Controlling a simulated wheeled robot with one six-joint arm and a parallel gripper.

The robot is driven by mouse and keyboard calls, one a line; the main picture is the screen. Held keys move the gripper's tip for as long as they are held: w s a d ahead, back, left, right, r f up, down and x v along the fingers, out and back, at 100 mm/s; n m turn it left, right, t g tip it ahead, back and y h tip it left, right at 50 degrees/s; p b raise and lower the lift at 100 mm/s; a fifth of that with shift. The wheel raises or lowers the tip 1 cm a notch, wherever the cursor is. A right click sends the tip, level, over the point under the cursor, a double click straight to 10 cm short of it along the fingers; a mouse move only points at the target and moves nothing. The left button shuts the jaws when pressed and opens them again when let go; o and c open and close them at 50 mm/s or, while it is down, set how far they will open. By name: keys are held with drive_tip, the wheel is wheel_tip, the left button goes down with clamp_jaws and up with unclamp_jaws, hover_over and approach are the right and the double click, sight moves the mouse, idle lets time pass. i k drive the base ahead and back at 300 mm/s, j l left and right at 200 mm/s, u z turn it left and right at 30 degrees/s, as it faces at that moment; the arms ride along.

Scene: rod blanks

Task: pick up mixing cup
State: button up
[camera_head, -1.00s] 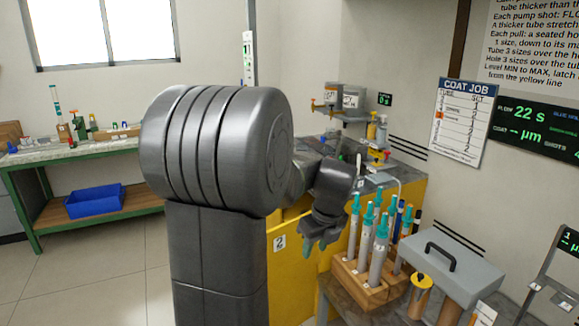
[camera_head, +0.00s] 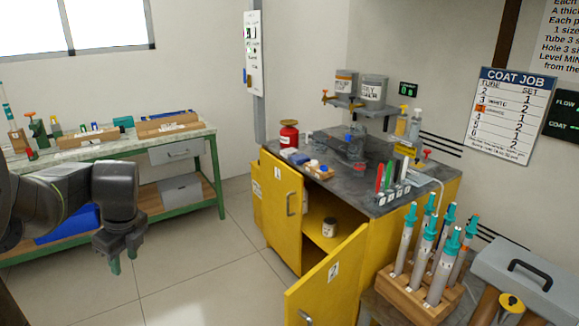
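I cannot say for sure which vessel is the mixing cup. A small pale jar with a dark top (camera_head: 329,227) stands inside the open yellow cabinet. A small reddish cup-like item (camera_head: 358,168) sits on the dark worktop above. My gripper (camera_head: 123,261) hangs at the left of the view, fingers down, in front of the green bench. Its greenish fingertips look apart with nothing between them. It is well away from the cabinet and from both vessels.
The cabinet's door marked 2 (camera_head: 332,275) stands open toward me. A wooden rack (camera_head: 425,297) of teal-capped tubes and a grey-lidded box (camera_head: 530,272) stand at the lower right. A red can (camera_head: 289,136) is on the worktop. The tiled floor (camera_head: 210,265) is clear between bench and cabinet.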

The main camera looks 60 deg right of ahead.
sight(359, 170)
drive_tip(key=i+l+z, duration=0.1)
drive_tip(key=i+z, duration=0.3)
drive_tip(key=i+j+z, duration=0.1)
drive_tip(key=i+z, duration=0.25)
drive_tip(key=i, duration=0.25)
drive_tip(key=i+j+z, duration=0.25)
drive_tip(key=i+z, duration=0.15)
drive_tip(key=i+l+z, duration=0.25)
drive_tip(key=i+z, duration=0.15)
drive_tip(key=i+l+z, duration=0.1)
drive_tip(key=i+z, duration=0.65)
drive_tip(key=i+j+z, duration=0.15)
drive_tip(key=i+z, duration=0.2)
drive_tip(key=i+l, duration=0.3)
drive_tip(key=l, duration=0.15)
drive_tip(key=i+l+z, duration=0.15)
drive_tip(key=l, duration=0.3)
drive_tip(key=i+l, duration=0.4)
drive_tip(key=z, duration=0.05)
